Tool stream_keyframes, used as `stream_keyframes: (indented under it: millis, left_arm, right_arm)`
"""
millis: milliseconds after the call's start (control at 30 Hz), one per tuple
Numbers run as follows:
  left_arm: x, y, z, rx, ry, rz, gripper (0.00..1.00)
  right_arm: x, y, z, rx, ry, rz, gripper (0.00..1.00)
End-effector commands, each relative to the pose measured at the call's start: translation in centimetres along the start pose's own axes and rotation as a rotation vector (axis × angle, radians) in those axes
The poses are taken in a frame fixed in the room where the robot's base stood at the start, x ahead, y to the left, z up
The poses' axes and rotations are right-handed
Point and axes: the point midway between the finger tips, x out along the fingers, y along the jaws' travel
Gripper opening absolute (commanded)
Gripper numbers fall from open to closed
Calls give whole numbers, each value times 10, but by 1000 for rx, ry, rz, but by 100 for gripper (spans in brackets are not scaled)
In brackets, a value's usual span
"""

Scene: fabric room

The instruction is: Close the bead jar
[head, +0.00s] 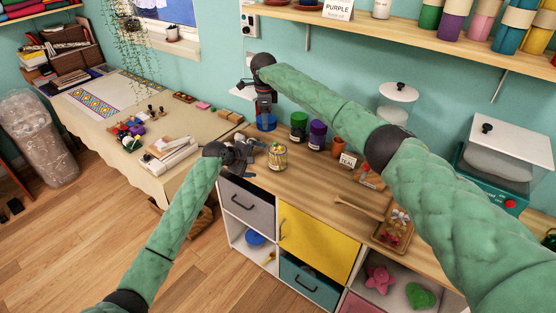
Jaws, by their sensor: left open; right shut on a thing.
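The bead jar (277,160) is a clear jar of mostly yellow beads, standing upright near the front left part of the wooden counter. Its top looks uncovered. My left gripper (250,157) is open just left of the jar; I cannot tell whether it touches it. My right gripper (266,112) points down behind and slightly left of the jar. It is shut on a round blue thing (266,123) that looks like a lid, apart from the jar. Its height over the counter is hard to tell.
A green jar (298,126) and a purple jar (317,134) stand right of the blue thing, near the wall. A small label card (348,160) stands further right. A wooden tray (394,231) is on the right. The counter (310,180) is clear just right of the bead jar.

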Motion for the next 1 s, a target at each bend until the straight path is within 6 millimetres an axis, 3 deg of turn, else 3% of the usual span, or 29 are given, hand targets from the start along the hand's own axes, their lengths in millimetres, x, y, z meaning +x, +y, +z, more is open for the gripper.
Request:
stream_keyframes:
  millis: [300,600,800,1000]
  left_arm:
    - [18,-1,-9,-609,-80,88,99]
    - [23,4,-16,-1134,-159,145,99]
    - [22,8,-18,-1347,-191,158,99]
    - [22,10,-18,-1419,-201,160,99]
  right_arm:
    - [25,-14,-28,594,2,0,46]
    - [37,-18,-45,1107,2,-2,46]
    - [38,-18,-47,1321,2,-2,46]
    - [38,-18,-47,1395,2,-2,46]
